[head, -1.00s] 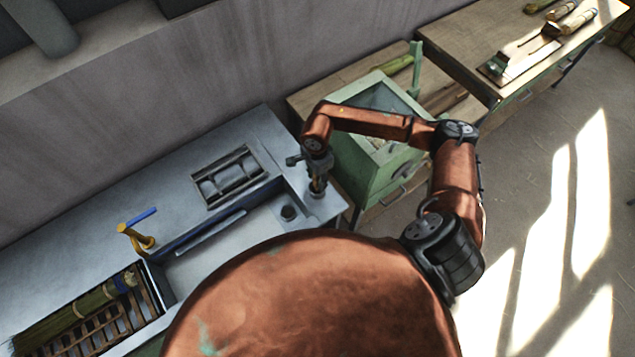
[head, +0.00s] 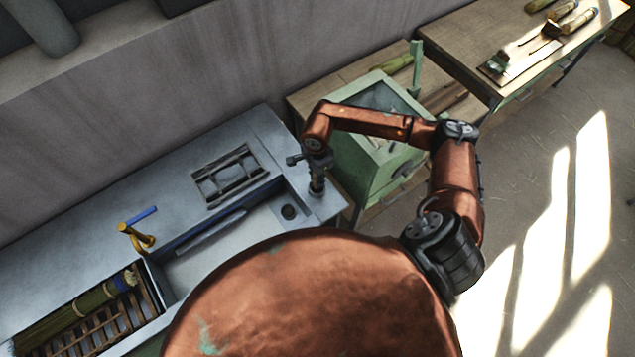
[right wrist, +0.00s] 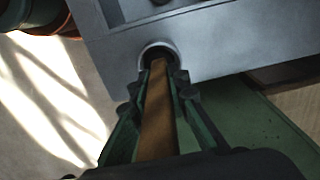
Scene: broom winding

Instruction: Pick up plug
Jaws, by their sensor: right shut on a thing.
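My right gripper (head: 317,190) points down at the right end of the grey sink counter. In the right wrist view its fingers (right wrist: 158,78) are closed around the plug (right wrist: 158,54), a dark round piece inside a pale ring at the counter's edge. The fingers hide much of the plug, and I cannot tell whether it is lifted off the surface. A brown strip runs between the fingers. My left gripper is not in view.
The sink basin (head: 225,240) with a dark round drain hole (head: 289,212) lies left of the gripper. A yellow tap with a blue lever (head: 140,235) stands further left. A green box (head: 375,165) stands close on the right. A broom bundle (head: 70,312) lies on slats at lower left.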

